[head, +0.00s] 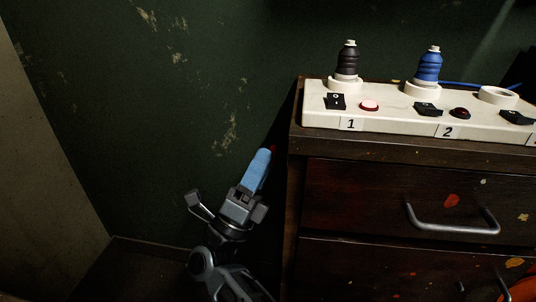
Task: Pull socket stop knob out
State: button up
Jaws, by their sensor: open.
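A long white socket strip (390,116) lies on top of the dark wooden drawer cabinet. Its section 1 has a black switch (335,102) and a small red round knob (369,106). Its section 2 has another black switch (427,109) and a darker red knob (460,113). I cannot tell which knob is the stop knob, nor whether either is in or out. My gripper (230,203) is open, left of the cabinet and below the strip, apart from it. A light blue piece (257,168) extends from it; its nature is unclear.
A black plug (347,63) and a blue plug (429,68) stand upright in the strip; an empty white socket (497,95) is at right. The cabinet (390,180) has a metal drawer handle (452,222). A green wall stands behind. Free room lies left of the cabinet.

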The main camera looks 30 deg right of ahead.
jog(key=v, duration=0.5)
jog(key=shift+a+f, duration=0.15)
